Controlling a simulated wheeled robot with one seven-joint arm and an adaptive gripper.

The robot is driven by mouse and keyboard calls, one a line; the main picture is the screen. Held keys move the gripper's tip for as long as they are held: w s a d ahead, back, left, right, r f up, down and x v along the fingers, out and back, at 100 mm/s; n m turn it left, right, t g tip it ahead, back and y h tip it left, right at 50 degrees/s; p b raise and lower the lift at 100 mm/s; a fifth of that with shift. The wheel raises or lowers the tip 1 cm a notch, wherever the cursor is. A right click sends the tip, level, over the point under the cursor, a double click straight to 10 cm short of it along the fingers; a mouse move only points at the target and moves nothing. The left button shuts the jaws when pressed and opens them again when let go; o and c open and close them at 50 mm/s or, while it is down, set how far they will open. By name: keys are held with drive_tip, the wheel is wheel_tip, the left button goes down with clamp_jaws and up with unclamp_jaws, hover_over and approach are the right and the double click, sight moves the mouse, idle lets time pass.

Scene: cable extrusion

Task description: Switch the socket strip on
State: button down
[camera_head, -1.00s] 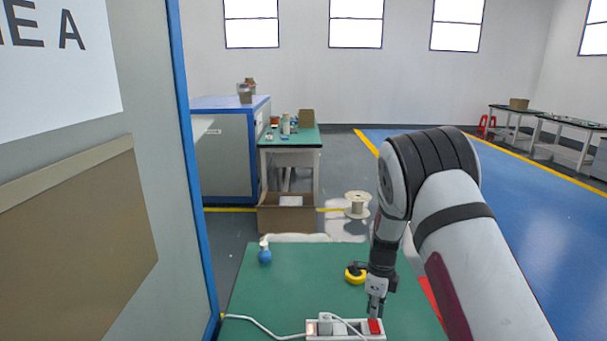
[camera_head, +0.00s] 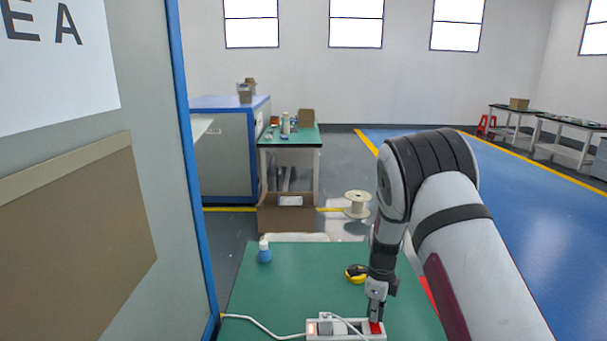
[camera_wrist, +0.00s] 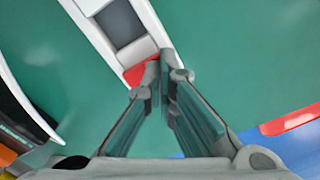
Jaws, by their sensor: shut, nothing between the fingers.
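The white socket strip (camera_head: 347,336) lies on the green table at its near edge in the head view. A plug sits in it and a white cable runs off to the left. Its red switch (camera_head: 376,327) is at the right end. My gripper (camera_head: 375,318) points down at the red switch, fingers together and empty. In the wrist view the fingertips (camera_wrist: 163,62) are beside the red switch (camera_wrist: 136,74) at the end of the strip (camera_wrist: 77,12) and partly cover it. I cannot tell whether they touch it or which way the switch is tipped.
On the green table (camera_head: 305,285) stand a blue bottle with a white top (camera_head: 264,252) and a yellow and black object (camera_head: 356,274). A cardboard box (camera_head: 286,214) and a cable spool (camera_head: 357,204) are on the floor beyond. A partition (camera_head: 90,200) closes the left side.

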drive_tip(key=shift+f, duration=0.1)
drive_tip(key=shift+r+p, duration=0.65)
drive_tip(key=shift+r, duration=2.9)
drive_tip(key=s+r+n+t+y, duration=0.1)
drive_tip(key=s+r+n, duration=0.5)
drive_tip(key=r, duration=0.5)
drive_tip(key=s+r+n+t, duration=0.1)
drive_tip(key=s+r+n, duration=0.4)
drive_tip(key=s+r, duration=0.45)
drive_tip(key=s+r+n+t, duration=0.1)
drive_tip(key=s+r+n, duration=0.2)
drive_tip(key=s+n, duration=0.3)
drive_tip(key=s+r+n+t+h, duration=0.1)
drive_tip(key=s+r+n, duration=0.3)
drive_tip(key=s, duration=1.1)
drive_tip(key=n, duration=0.3)
drive_tip(key=shift+s+d+t, duration=0.2)
drive_tip(key=shift+s+t, duration=0.1)
drive_tip(key=shift+t, duration=0.1)
